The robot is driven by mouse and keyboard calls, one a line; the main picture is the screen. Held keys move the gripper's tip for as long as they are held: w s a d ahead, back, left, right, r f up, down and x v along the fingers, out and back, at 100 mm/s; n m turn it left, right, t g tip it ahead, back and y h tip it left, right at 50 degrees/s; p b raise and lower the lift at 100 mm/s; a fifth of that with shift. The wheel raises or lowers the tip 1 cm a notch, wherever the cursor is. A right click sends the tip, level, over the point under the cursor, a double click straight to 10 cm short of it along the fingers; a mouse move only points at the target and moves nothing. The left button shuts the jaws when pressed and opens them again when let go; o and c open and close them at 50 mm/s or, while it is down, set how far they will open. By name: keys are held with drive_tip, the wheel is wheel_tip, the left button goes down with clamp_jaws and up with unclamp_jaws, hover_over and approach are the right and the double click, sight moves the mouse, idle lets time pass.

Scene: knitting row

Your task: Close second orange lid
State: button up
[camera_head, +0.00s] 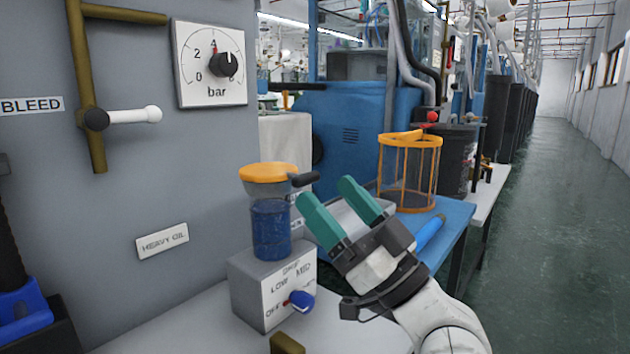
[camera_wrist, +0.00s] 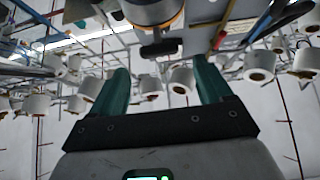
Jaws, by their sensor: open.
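A clear jar with dark blue contents (camera_head: 271,228) stands upright on a grey control box. An orange lid (camera_head: 268,172) sits on top of it, with a black handle (camera_head: 302,180) sticking out to the right. An orange cage-like container (camera_head: 408,172) stands further back on the blue bench; whether its top is shut is unclear. My gripper (camera_head: 330,192) is open and empty, its teal fingers pointing up and left, right of the jar and apart from the lid. In the wrist view, an orange-rimmed round part with a black handle (camera_wrist: 160,48) shows beyond my gripper (camera_wrist: 162,70).
The grey control box (camera_head: 270,285) has a blue knob in front. A grey panel at left carries a pressure dial (camera_head: 210,63) and a brass pipe with a white lever (camera_head: 133,115). The blue bench (camera_head: 450,215) lies behind my gripper. The aisle floor at right is clear.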

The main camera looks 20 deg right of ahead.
drive_tip(key=shift+b+v, duration=0.35)
drive_tip(key=shift+v, duration=2.05)
